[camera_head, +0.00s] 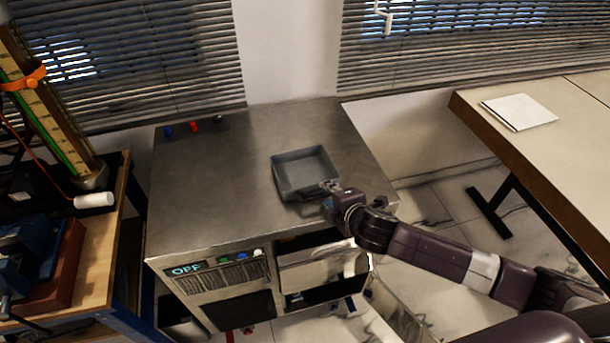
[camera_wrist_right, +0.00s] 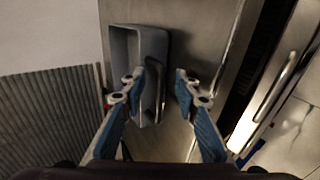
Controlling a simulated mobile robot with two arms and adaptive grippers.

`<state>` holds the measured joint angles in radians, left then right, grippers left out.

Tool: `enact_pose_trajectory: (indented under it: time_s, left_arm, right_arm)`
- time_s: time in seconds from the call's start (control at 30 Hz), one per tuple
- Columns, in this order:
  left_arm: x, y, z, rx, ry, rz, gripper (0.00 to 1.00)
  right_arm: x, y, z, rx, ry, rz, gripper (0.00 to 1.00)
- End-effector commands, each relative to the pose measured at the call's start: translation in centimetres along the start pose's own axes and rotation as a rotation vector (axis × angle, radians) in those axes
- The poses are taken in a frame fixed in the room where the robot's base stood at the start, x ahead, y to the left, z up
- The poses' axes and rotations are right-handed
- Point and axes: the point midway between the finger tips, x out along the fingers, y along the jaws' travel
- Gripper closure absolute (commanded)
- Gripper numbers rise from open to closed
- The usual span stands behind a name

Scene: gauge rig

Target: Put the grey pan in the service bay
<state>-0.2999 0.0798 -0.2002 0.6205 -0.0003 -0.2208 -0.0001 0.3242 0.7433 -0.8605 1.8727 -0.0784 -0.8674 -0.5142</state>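The grey pan (camera_head: 304,172) is a shallow square tray lying flat on the metal top of the rig (camera_head: 230,205). My right gripper (camera_head: 328,188) is at the pan's front right corner. In the right wrist view, the right gripper (camera_wrist_right: 158,78) has its fingers spread, with the pan's near wall (camera_wrist_right: 152,75) between them. I cannot tell whether a finger touches the wall. An open bay (camera_head: 325,270) shows in the rig's front below the top, partly hidden by my right arm; I cannot tell if it is the service bay. My left gripper is not in view.
The rig's front panel has an OFF display (camera_head: 186,270) and small coloured buttons. Coloured knobs (camera_head: 194,126) stand at the top's back left. A wooden bench (camera_head: 95,265) with equipment is at left, and a pale table (camera_head: 560,125) with paper is at right.

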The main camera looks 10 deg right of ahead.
Motion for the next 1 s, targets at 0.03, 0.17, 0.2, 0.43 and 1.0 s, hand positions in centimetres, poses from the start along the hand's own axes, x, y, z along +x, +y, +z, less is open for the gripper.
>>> enact_pose_trajectory:
  time_s: [0.03, 0.17, 0.2, 0.43, 1.0]
  left_arm:
    - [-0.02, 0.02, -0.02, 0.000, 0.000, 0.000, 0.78]
    - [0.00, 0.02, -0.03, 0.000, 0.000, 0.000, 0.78]
    - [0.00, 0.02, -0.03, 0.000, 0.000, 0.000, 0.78]
    - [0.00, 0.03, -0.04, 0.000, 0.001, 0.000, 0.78]
    - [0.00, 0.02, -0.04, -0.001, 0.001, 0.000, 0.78]
  right_arm:
    - [0.11, -0.01, -0.03, 0.000, 0.000, 0.000, 0.71]
    - [0.14, -0.05, -0.02, 0.000, 0.000, 0.000, 0.71]
    - [0.13, -0.05, -0.01, 0.000, 0.000, 0.000, 0.71]
    - [0.11, -0.05, 0.01, 0.000, 0.000, -0.001, 0.93]
    - [0.06, 0.11, 0.03, 0.001, -0.001, 0.001, 1.00]
